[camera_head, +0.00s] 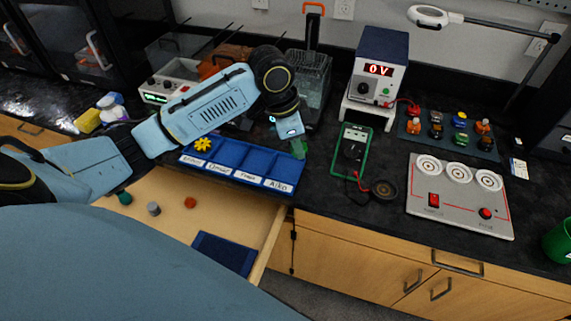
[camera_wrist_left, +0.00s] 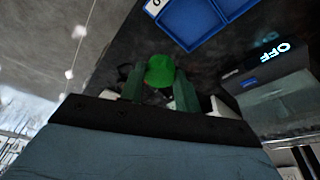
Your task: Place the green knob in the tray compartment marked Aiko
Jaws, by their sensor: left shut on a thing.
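My left gripper (camera_head: 298,149) is shut on the green knob, just beyond the right end of the blue tray. In the left wrist view the green knob (camera_wrist_left: 160,71) sits between the two dark green fingers. The blue tray (camera_head: 237,177) lies on the black counter with name labels along its front. The compartment marked Aiko (camera_head: 280,168) is the rightmost one and looks empty. A yellow knob (camera_head: 203,144) sits in the leftmost compartment. A corner of the tray (camera_wrist_left: 192,45) shows ahead of the knob in the wrist view. My right gripper is not in view.
A green-framed multimeter (camera_head: 351,150) stands right of the gripper. A glass tank (camera_head: 307,75) and power supply (camera_head: 379,70) stand behind.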

